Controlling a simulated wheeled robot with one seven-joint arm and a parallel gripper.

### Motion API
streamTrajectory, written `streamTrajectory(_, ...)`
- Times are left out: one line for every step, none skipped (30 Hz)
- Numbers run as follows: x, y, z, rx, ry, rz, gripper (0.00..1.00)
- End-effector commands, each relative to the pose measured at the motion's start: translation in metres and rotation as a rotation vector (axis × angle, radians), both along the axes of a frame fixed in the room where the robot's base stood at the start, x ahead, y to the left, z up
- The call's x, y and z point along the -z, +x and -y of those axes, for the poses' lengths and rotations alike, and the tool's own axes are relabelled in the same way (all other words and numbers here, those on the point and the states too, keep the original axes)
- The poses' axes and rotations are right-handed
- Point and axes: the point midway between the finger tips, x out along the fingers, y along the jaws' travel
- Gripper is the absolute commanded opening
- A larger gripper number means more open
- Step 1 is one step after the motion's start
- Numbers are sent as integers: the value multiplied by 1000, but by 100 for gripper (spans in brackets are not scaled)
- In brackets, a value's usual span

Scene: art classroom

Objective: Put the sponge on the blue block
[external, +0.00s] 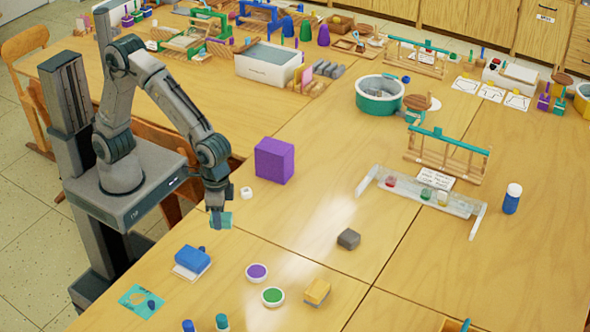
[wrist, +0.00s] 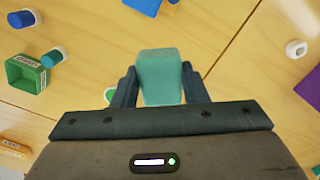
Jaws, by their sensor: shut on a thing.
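My gripper (external: 217,219) is shut on a teal, block-shaped sponge (external: 226,221). In the wrist view the sponge (wrist: 160,75) sits between the two dark fingers (wrist: 158,88) and sticks out past them. The external view does not clearly show how high it is above the table. The blue block (external: 193,257) lies on the table nearer the camera, a little left of my gripper, with a white piece at its front edge. In the wrist view a blue shape (wrist: 143,5), cut off by the top edge, appears to be this block.
A purple box (external: 274,160) and a small white item (external: 246,193) stand near my gripper. Jars (external: 222,322) stand at the front. Table between is clear.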

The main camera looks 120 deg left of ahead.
Motion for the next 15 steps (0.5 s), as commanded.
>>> streamTrajectory(-1,-18,26,72,1,3,19)
streamTrajectory(-2,-28,40,110,2,3,19)
streamTrajectory(-2,-42,56,160,4,4,19)
streamTrajectory(-3,-53,67,197,5,4,19)
streamTrajectory(-3,-63,77,233,6,5,19)
streamTrajectory(-3,-77,90,280,9,7,19)
streamTrajectory(-3,-87,98,313,11,8,19)
streamTrajectory(-3,-97,105,344,13,9,19)
streamTrajectory(-3,-109,113,382,16,11,19)
streamTrajectory(-2,-117,118,407,17,11,19)
streamTrajectory(-3,-125,123,431,19,13,19)
streamTrajectory(-2,-134,128,457,22,12,19)
streamTrajectory(-2,-139,131,474,22,14,19)
streamTrajectory(-2,-144,134,489,24,15,19)
streamTrajectory(-1,-150,136,506,25,16,19)
